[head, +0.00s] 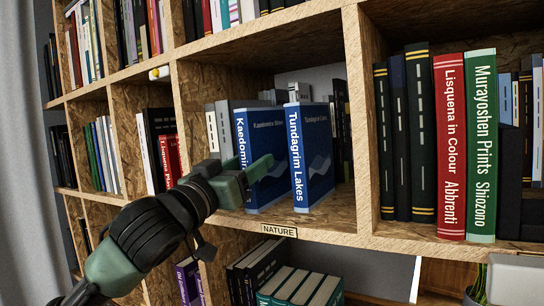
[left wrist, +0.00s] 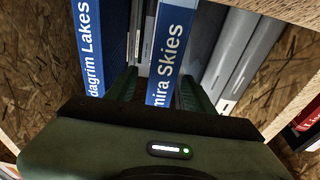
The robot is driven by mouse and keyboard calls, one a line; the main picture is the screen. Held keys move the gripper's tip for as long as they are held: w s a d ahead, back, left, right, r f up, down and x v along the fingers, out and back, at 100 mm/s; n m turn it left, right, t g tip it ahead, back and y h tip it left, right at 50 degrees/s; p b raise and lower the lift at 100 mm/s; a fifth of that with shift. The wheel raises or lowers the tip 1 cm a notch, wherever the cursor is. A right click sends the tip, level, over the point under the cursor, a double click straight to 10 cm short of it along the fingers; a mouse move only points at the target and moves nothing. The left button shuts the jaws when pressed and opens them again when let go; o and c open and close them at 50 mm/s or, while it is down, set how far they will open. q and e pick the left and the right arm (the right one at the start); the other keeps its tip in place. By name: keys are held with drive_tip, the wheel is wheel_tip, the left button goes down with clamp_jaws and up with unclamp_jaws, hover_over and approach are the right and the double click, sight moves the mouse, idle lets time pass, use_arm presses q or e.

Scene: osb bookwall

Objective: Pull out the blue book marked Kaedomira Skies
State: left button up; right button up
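The blue book Kaedomira Skies (head: 242,135) stands upright in the middle compartment above the NATURE label. Its spine shows white lettering, partly hidden by my gripper. My left gripper (head: 252,164) is at this book, with one finger across its cover side and the other on the far side. In the left wrist view, the spine of Kaedomira Skies (left wrist: 171,50) stands between the two fingers of my left gripper (left wrist: 160,92). The fingers are apart, with a visible gap beside the spine. My right gripper is not in view.
The similar blue book Tundagrim Lakes (head: 297,155) stands just to the right, with a narrow gap between. Grey books (head: 222,125) stand to the left. Bare shelf (head: 325,215) lies in front.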

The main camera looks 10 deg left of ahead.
use_arm(q)
drive_tip(key=shift+f, duration=0.15)
drive_tip(key=shift+c, duration=0.6)
drive_tip(key=shift+w, duration=0.1)
drive_tip(key=shift+w+d, duration=0.2)
drive_tip(key=shift+w, duration=0.15)
drive_tip(key=shift+w+d+p, duration=0.2)
drive_tip(key=shift+w+p, duration=0.15)
drive_tip(key=shift+w, duration=0.2)
clamp_jaws()
idle(0.6)
drive_tip(key=shift+s+r, duration=0.1)
drive_tip(key=shift+r, duration=0.15)
